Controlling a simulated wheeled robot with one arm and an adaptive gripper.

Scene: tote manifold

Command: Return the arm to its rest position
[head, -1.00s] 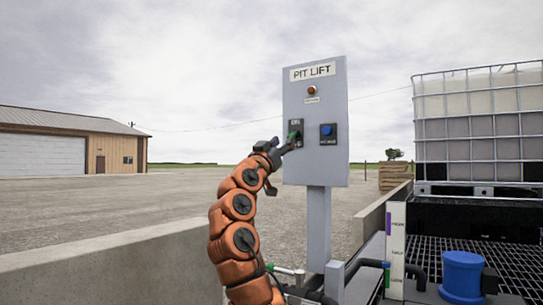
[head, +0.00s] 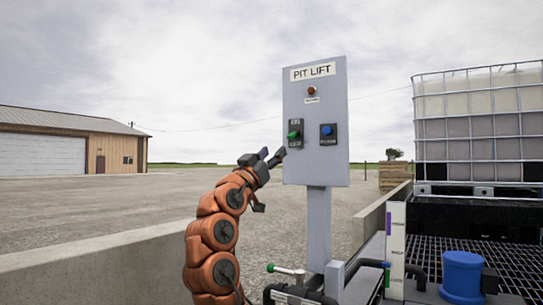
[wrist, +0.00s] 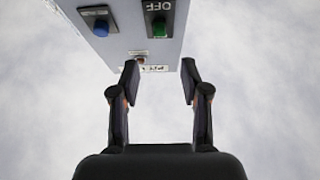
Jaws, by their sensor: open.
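My gripper (head: 271,156) is at the end of my orange arm in the head view, just left of the grey PIT LIFT panel (head: 335,160) and apart from it. In the wrist view my gripper (wrist: 160,85) has its two dark fingers spread, with nothing between them but sky and the panel's edge. The panel (wrist: 135,45) appears upside down there. It bears a green control (head: 294,135) on a dark plate, a blue button (head: 327,131) to the right and a reddish-brown lamp (head: 311,91) above. The green control (wrist: 159,28) and blue button (wrist: 101,28) also show in the wrist view.
A low concrete wall (head: 110,252) runs behind my arm. A pipe with a green-tipped handle (head: 285,270) is low beside the post (head: 319,225). A caged white tank (head: 480,125), black grating and blue cylinder (head: 461,275) stand right. Open air lies left of the panel.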

